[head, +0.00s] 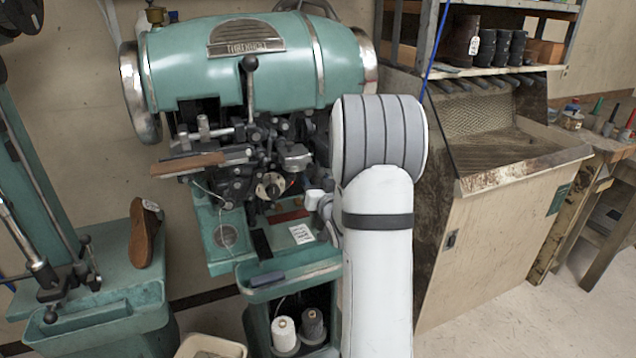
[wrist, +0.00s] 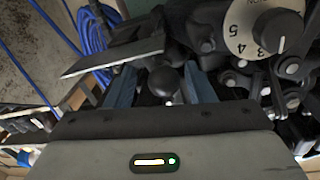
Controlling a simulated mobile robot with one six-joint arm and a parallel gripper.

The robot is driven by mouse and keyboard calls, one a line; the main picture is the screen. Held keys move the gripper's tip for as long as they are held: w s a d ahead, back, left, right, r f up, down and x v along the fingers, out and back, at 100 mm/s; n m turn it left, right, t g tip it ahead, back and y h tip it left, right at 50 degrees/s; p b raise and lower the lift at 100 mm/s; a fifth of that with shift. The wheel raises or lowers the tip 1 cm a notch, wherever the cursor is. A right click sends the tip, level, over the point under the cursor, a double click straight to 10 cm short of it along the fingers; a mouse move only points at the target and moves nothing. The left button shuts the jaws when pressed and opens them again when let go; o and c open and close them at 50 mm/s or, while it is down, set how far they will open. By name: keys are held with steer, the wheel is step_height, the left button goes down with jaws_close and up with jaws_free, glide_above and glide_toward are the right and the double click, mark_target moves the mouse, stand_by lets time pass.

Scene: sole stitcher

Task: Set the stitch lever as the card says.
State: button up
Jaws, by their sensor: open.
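The teal stitching machine (head: 235,65) stands at the centre left in the head view. A lever with a black ball knob (head: 249,63) stands upright at its front. A small white card (head: 301,233) lies on the machine's base; its writing is too small to read. A round numbered dial (head: 270,186) sits below the lever; in the wrist view the dial (wrist: 262,35) shows 3, 4 and 5. My gripper (wrist: 162,76) is open, with a dark round knob (wrist: 166,84) between its blue fingers. I cannot tell whether they touch it.
A grey flat plate (wrist: 115,57) is close by the left finger, with coiled blue cable (wrist: 95,30) behind. Thread spools (head: 284,334) sit below the machine. A worn wooden cabinet (head: 500,240) stands right of my arm.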

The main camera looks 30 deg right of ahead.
steer(key=shift+s, duration=0.25)
steer(key=b+v, duration=0.2)
steer(key=v, duration=0.5)
steer(key=shift+s, duration=0.15)
steer(key=shift+c, duration=0.4)
